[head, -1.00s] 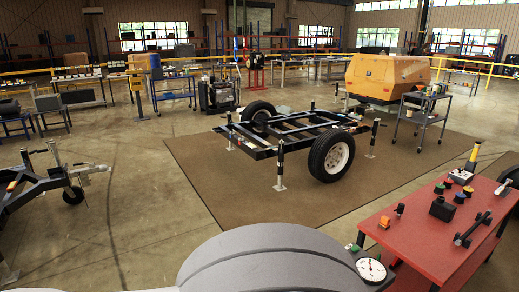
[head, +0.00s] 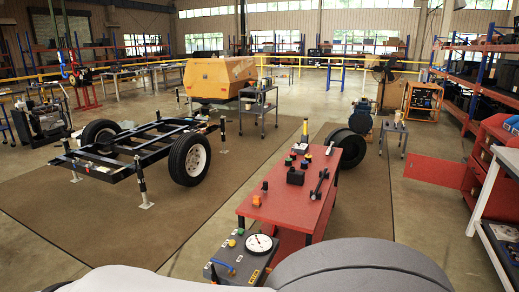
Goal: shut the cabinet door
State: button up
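A red cabinet (head: 476,190) stands at the right side of the head view, partly hidden by a white-framed bench. A flat red panel (head: 434,170), which looks like its door, sticks out to the left from the cabinet's lower part, so the door stands open. The cabinet's upper part (head: 497,128) shows more red surfaces and small items. My gripper is not in view. Rounded grey parts at the bottom edge look like my own body.
A white-framed bench (head: 488,195) is at the right. Floor between table and cabinet (head: 420,225) is clear.

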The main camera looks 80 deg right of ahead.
aim_at(443, 173)
jog(key=z, duration=1.4)
jog(key=i, duration=3.95)
jog(key=z, duration=2.2)
jog(key=i, duration=1.8)
jog(key=z, duration=0.05)
